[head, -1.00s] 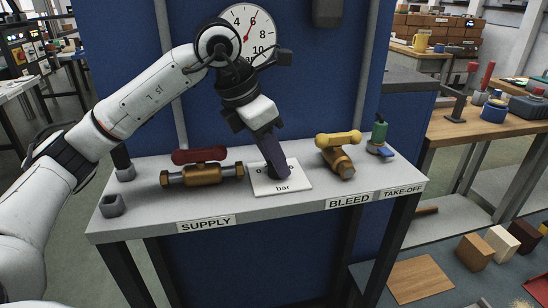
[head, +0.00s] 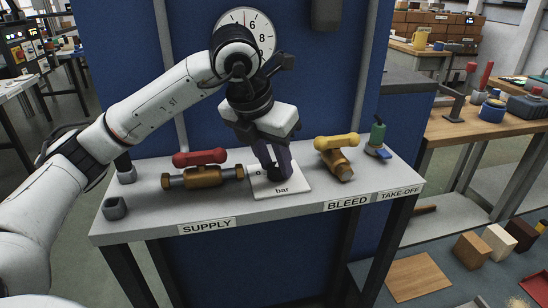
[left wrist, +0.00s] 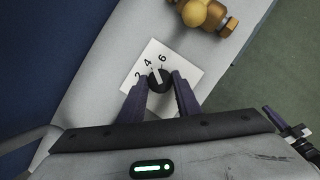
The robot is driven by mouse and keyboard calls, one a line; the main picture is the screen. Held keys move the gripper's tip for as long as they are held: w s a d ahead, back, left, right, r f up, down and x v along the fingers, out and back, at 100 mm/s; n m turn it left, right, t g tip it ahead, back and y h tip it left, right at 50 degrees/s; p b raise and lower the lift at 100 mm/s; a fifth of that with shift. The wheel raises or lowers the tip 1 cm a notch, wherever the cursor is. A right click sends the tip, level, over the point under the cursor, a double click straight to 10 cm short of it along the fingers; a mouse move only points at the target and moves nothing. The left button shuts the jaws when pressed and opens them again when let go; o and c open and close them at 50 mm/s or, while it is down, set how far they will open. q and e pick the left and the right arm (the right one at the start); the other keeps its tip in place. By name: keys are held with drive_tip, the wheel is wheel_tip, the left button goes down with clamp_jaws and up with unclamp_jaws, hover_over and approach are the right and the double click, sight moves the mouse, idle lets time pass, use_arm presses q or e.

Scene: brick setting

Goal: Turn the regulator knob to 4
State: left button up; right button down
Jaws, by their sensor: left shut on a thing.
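The regulator knob (left wrist: 157,79) is small and black. It stands on a white plate (head: 292,186) marked "bar", in the middle of the bench. My left gripper (left wrist: 161,80) points down over the plate, its two dark fingers shut on opposite sides of the knob. In the left wrist view the figures 2, 4 and 6 show beyond the knob. A pale mark on the knob points roughly towards 4 and 6, but I cannot read its exact setting. In the head view the fingers hide most of the knob. My right gripper is in neither view.
A red-handled SUPPLY valve (head: 201,176) lies left of the plate. A yellow-handled BLEED valve (head: 338,157) stands to the right, with a green TAKE-OFF fitting (head: 378,138) beyond it. A pressure gauge (head: 262,33) on the blue panel is partly hidden by my arm.

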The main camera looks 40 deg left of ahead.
use_arm(q)
drive_tip(key=shift+d+n+y, duration=0.1)
drive_tip(key=shift+n+y, duration=0.4)
drive_tip(key=shift+n, duration=0.7)
drive_tip(key=o, duration=1.1)
drive_tip(key=shift+c, duration=0.2)
drive_tip(key=p+v, duration=0.3)
drive_tip(key=v, duration=0.7)
drive_tip(key=shift+r, duration=0.2)
drive_tip(key=shift+d, duration=0.1)
